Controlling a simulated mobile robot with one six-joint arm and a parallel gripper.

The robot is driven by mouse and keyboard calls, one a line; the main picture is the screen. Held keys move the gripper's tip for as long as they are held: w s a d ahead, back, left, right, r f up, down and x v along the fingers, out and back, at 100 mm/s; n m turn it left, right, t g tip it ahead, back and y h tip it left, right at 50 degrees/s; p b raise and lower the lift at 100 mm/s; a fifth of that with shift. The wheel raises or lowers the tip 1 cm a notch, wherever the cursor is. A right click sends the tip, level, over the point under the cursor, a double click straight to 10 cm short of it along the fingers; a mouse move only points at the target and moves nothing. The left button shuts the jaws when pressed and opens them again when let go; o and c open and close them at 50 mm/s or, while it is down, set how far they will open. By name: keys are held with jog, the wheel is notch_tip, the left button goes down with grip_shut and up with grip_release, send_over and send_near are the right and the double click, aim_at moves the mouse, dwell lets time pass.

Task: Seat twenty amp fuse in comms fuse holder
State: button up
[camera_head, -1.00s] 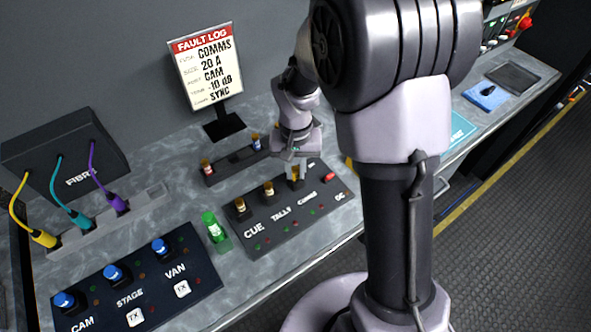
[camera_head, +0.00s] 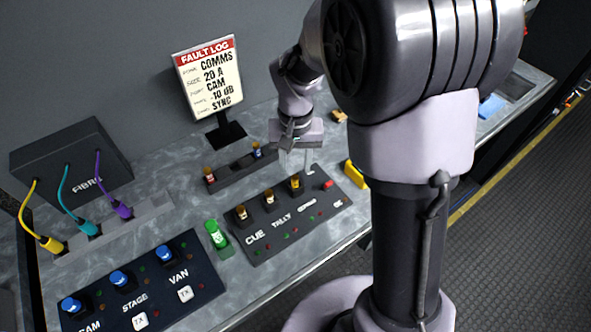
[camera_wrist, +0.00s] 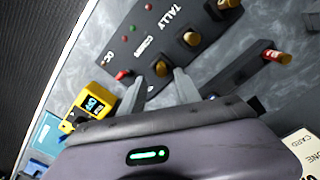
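The fuse panel (camera_head: 285,215) has holders labelled CUE, TALLY and COMMS, each with a fuse standing in it. The comms fuse (camera_head: 295,182) has a yellow-amber cap and stands upright; it also shows in the wrist view (camera_wrist: 162,68). Its rating and how deep it sits cannot be read. My gripper (camera_head: 296,168) hangs just above and behind the comms holder. In the wrist view its two fingers (camera_wrist: 159,80) are apart with nothing held between them. The fault log sign (camera_head: 210,80) reads COMMS and 20 A.
A fuse rack (camera_head: 235,170) behind the panel holds a red fuse (camera_head: 209,174) and a blue-banded fuse (camera_head: 256,149). A yellow meter (camera_wrist: 93,102) reads OFF. A green container (camera_head: 215,235) and the blue-knob panel (camera_head: 140,285) stand left.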

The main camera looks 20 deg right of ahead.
jog(key=s+a+r+t+p, duration=0.1)
jog(key=s+r, duration=0.3)
jog(key=r, duration=0.3)
jog(key=s+a+r+t, duration=0.1)
jog(key=s+r, duration=0.2)
jog(key=r, duration=0.5)
jog(key=s+a+r+t+y, duration=0.1)
jog(key=s+t, duration=0.1)
jog(key=s, duration=0.3)
jog(key=s+a+r+m+t+y, duration=0.1)
jog(key=s+r, duration=0.1)
jog(key=s, duration=0.4)
jog(key=shift+s+t, duration=0.25)
jog(key=shift+t, duration=0.15)
jog(key=shift+r, duration=0.1)
notch_tip(320, 180, down, 4)
jog(key=b, duration=0.3)
jog(key=shift+b, duration=0.4)
jog(key=shift+d, duration=0.1)
